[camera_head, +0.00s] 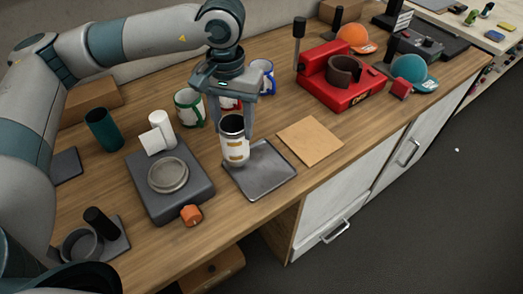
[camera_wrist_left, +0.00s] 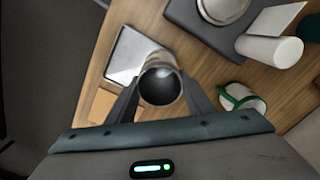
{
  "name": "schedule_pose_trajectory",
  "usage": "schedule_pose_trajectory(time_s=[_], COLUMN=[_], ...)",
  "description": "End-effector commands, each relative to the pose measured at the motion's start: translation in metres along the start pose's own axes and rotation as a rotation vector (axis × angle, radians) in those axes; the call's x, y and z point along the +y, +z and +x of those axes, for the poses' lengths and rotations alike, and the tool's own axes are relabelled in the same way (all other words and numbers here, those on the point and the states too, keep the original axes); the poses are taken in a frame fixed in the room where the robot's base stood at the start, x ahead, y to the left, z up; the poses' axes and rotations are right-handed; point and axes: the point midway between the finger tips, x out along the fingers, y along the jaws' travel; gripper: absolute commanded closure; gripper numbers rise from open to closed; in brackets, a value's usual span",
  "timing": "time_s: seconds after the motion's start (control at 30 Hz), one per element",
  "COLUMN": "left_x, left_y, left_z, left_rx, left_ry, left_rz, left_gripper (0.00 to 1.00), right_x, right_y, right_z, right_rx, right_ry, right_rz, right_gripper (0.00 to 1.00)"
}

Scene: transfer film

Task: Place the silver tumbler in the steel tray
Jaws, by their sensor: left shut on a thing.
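The steel tray (camera_head: 270,182) is a shallow grey square on the bench. The tumbler is over the tray's back left part and hides that edge; I cannot tell whether its base touches the tray. The tray also shows in the wrist view (camera_wrist_left: 128,52). My right gripper is not in view.
Mugs with green (camera_head: 188,108) and blue (camera_head: 262,78) trim stand behind. A brown square board (camera_head: 311,141) lies right of the tray, before a red press (camera_head: 343,82).

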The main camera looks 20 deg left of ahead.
Motion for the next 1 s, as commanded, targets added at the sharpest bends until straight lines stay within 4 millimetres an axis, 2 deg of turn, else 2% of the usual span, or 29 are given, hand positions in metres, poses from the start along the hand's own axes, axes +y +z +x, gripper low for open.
schedule_pose_trajectory(time_s=[0.43, 0.47, 0.5, 0.67, 0.87, 1.0], left_x=[0.0, 0.0, 0.0, 0.009, 0.047, 0.088], left_y=[0.0, 0.0, 0.0, 0.001, 0.006, 0.016], left_z=[0.0, 0.0, 0.0, -0.003, -0.016, -0.03], left_rx=[0.0, 0.0, 0.0, 0.001, 0.0, -0.002], left_ry=[0.0, 0.0, 0.0, 0.003, 0.009, 0.014], left_rz=[0.0, 0.0, 0.0, -0.017, -0.101, -0.202], left_gripper=[0.99, 0.99, 0.99, 0.99, 0.99, 0.99], right_x=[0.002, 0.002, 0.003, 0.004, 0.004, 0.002], right_y=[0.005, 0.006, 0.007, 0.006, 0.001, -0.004], right_z=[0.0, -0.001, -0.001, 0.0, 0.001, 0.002], right_rx=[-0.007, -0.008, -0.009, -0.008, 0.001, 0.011], right_ry=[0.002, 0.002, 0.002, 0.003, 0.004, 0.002], right_rz=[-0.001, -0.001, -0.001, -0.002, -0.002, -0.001], right_gripper=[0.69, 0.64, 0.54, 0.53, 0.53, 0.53])
